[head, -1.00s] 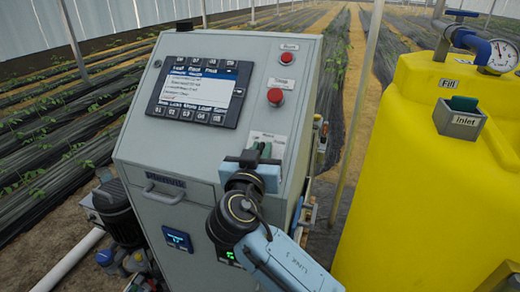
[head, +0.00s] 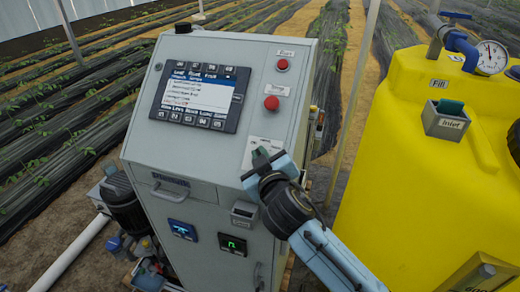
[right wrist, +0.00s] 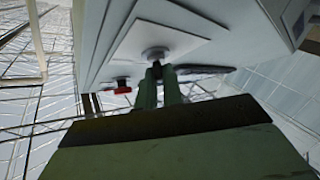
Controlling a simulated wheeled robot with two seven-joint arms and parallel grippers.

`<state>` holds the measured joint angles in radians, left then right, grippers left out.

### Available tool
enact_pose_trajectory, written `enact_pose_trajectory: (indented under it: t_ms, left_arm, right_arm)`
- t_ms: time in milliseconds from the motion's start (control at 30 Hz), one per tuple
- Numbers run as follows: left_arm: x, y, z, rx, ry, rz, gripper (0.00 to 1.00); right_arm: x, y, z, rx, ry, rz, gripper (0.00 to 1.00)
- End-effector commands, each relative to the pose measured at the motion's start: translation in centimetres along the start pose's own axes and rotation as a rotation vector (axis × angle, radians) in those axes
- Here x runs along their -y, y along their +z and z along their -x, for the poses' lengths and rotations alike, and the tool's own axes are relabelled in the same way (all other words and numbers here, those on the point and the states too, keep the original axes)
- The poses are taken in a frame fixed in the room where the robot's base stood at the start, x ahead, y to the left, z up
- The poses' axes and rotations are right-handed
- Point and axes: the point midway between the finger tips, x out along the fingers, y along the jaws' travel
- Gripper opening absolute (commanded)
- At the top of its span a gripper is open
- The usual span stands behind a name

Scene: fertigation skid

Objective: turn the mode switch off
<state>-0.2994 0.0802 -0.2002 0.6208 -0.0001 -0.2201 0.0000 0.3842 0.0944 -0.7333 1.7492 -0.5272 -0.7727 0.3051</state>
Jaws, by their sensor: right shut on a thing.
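The mode switch (right wrist: 155,53) shows in the right wrist view as a small grey round knob on a white plate (right wrist: 160,38) on the cabinet face. My right gripper (right wrist: 158,72) has its two green fingers close together at the knob, shut on it. In the head view the right gripper (head: 262,155) is at the white label plate low on the sloping panel. There the gripper and wrist hide the switch, and I cannot read its position. My left gripper is not in view.
The grey cabinet (head: 190,165) carries a screen with keys (head: 198,95), a red button (head: 271,103) and a smaller red button (head: 282,65) above my gripper. A yellow tank (head: 400,190) with an inlet box (head: 446,122) stands close on the right.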

Motion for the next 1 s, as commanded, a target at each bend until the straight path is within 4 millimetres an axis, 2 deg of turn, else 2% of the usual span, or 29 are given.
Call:
enact_pose_trajectory:
  t_ms: [500,533,700,1000]
  left_arm:
    - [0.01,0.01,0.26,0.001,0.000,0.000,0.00]
    - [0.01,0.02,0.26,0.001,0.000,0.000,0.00]
    - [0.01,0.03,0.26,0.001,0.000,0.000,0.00]
    - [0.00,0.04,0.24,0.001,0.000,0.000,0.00]
  right_arm:
    - [0.12,0.53,-0.03,0.012,-0.018,0.018,0.00]
    - [0.13,0.54,-0.03,0.012,-0.018,0.018,0.11]
    - [0.13,0.47,-0.03,0.010,-0.018,0.017,0.30]
    - [0.06,0.22,0.13,0.004,-0.017,0.015,0.30]
